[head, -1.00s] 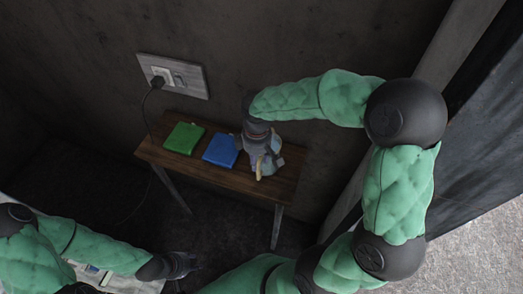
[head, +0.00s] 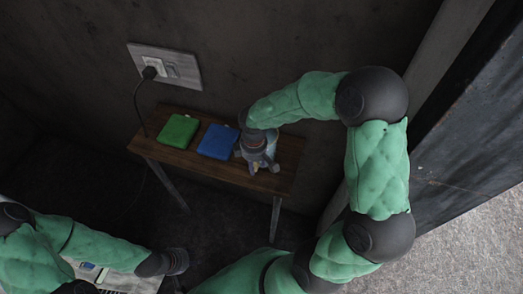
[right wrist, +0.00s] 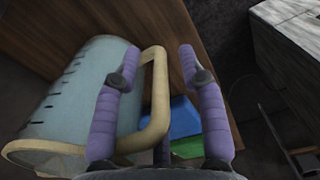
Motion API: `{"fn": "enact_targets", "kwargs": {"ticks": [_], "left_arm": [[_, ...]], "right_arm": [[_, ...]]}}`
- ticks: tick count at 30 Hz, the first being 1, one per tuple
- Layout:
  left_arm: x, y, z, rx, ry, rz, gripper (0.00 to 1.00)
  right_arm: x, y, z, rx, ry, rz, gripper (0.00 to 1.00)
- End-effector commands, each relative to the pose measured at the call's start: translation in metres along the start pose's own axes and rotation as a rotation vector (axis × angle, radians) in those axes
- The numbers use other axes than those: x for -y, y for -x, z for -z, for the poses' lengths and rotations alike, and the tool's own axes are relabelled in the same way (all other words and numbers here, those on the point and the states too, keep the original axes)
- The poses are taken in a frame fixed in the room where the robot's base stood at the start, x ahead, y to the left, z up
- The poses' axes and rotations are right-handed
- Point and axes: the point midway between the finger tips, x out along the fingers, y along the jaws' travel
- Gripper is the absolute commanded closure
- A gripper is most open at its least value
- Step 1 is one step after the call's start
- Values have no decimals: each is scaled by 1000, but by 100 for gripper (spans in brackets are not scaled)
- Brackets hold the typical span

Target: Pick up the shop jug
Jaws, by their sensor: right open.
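The shop jug (right wrist: 72,100) is pale blue with dark marks along its side and a tan rim and handle (right wrist: 155,105). In the right wrist view it fills the left side. My right gripper (right wrist: 158,54) is open, its two purple fingers on either side of the handle; I cannot tell whether they touch it. In the head view the jug (head: 273,143) stands on the wooden table, mostly hidden by my right gripper (head: 261,165). My left gripper (head: 176,262) is dark and low in the head view, away from the table; its fingers are unclear.
The small wooden table (head: 215,168) also carries a green case (head: 178,130) and a blue case (head: 217,141), left of the jug. A wall socket (head: 165,67) with a plugged-in cable is behind. A pale object (head: 120,280) lies at the lower left.

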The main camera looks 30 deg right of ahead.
Motion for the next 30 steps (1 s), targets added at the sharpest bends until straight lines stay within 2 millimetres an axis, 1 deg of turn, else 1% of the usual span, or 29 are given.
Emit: {"fn": "enact_targets", "kwargs": {"ticks": [1, 2, 8, 9, 11, 12, 13, 30], "left_arm": [[1, -2, 0, 0, 0, 0, 60], [1, -2, 0, 0, 0, 0, 60], [1, -2, 0, 0, 0, 0, 60], [1, -2, 0, 0, 0, 0, 60], [1, -2, 0, 0, 0, 0, 60], [1, -2, 0, 0, 0, 0, 60], [1, -2, 0, 0, 0, 0, 60], [0, -1, 0, 0, 0, 0, 60]], "right_arm": [[0, -6, 0, 1, 0, 0, 59], [0, -7, 0, 0, 0, -1, 59], [-1, -7, 0, -2, 0, -2, 59], [0, -7, 0, -2, 0, -2, 64], [0, -7, 0, -2, 0, -2, 81], [0, -6, 0, -2, 0, -2, 93], [0, -6, 0, -2, 0, -2, 100], [-2, -3, 1, -4, 0, -5, 100]]}}
